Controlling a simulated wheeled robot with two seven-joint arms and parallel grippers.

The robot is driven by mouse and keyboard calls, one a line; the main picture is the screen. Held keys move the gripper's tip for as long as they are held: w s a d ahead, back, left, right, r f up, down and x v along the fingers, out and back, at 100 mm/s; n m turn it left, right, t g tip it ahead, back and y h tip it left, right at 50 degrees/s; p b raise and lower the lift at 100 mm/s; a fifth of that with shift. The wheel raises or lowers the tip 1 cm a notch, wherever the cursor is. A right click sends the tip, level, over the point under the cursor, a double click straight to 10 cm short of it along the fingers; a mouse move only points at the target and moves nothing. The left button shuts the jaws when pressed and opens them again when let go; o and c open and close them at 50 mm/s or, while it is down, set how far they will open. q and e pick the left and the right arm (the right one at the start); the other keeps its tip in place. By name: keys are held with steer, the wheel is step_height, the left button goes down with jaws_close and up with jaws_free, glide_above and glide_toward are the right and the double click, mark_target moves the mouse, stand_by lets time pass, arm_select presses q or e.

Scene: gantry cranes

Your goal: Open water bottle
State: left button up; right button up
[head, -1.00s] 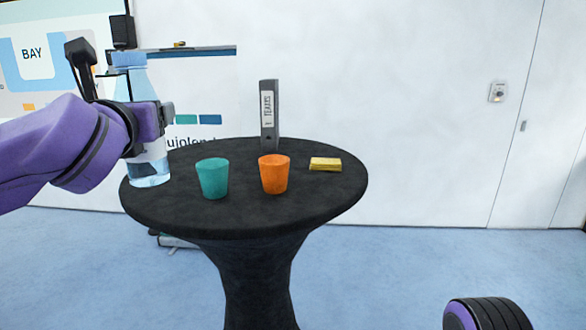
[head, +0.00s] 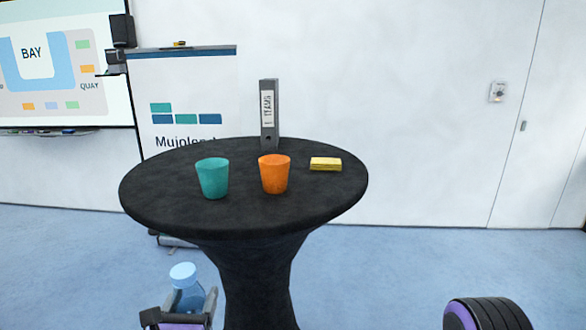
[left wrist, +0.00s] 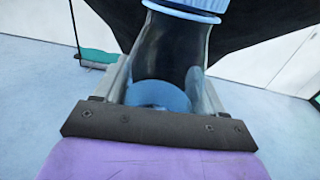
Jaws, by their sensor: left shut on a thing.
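The water bottle (head: 190,297) is clear with a light blue cap (head: 183,272) on its top. It is at the bottom of the head view, in front of and below the table top, left of the table's column. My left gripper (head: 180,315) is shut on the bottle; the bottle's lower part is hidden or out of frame. In the left wrist view the clear bottle (left wrist: 172,50) stands between the jaws, with the cap (left wrist: 186,8) cut by the top edge. My right gripper is out of view; only part of my right arm shows at lower right.
The table's left and right ends are clear. A flip chart (head: 185,85) and a screen stand behind at left.

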arm_select(q)
steer(key=f, duration=0.4)
steer(key=shift+s+d+f, duration=0.1)
steer(key=shift+s+d, duration=0.05)
steer(key=shift+d, duration=0.15)
